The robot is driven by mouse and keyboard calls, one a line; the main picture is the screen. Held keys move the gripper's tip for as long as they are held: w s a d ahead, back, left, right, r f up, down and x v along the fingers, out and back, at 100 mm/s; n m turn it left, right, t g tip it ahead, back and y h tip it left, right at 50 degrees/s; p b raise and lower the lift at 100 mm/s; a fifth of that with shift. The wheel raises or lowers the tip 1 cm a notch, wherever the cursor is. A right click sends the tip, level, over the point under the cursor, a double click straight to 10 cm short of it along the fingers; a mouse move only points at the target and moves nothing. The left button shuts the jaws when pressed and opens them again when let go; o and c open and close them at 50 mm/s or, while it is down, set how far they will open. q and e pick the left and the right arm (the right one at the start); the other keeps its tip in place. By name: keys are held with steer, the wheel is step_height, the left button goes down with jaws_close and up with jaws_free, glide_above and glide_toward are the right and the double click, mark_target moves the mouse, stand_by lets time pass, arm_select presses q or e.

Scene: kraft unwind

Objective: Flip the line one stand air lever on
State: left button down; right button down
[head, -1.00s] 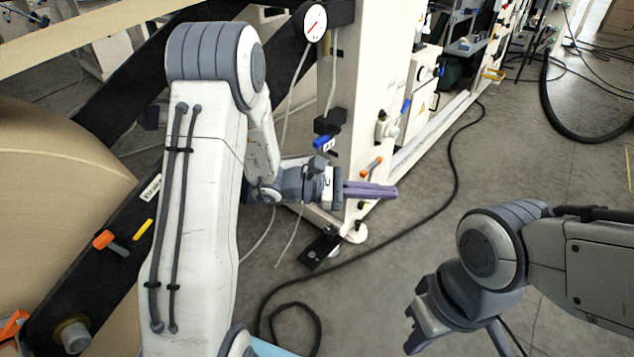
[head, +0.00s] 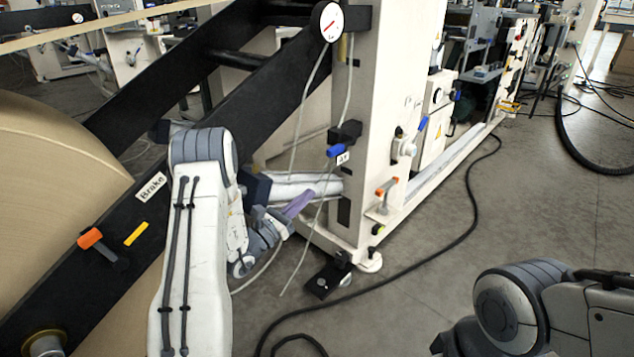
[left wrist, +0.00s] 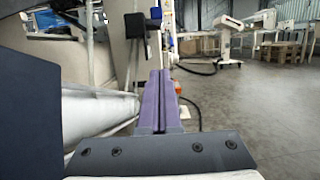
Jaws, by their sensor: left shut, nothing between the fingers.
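A blue-handled lever (head: 336,151) sits on a dark valve block on the white stand (head: 385,90), below a round pressure gauge (head: 327,21). A small label is beside it, too small to read surely. The handle lies roughly sideways. My left gripper (head: 300,203) is below and left of this lever, apart from it, with its purple fingers together and empty. In the left wrist view the shut fingers (left wrist: 160,85) point forward along the stand, with a small blue part (left wrist: 155,13) above them. My right gripper is out of the head view.
Another blue lever (head: 422,124) and an orange lever (head: 386,187) are on the stand's right side. An orange lever (head: 91,238) is on the black arm marked Brake (head: 152,187), by a large kraft roll (head: 50,160). A black cable (head: 440,245) crosses the open floor.

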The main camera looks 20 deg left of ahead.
mark_target(340, 145)
arm_select(q)
steer(key=w+d+r+b, duration=0.3)
steer(key=w+r, duration=0.3)
steer(key=w, duration=0.2)
steer(key=shift+w+b, duration=0.15)
steer(key=shift+b, duration=0.7)
steer(key=shift+r, duration=0.15)
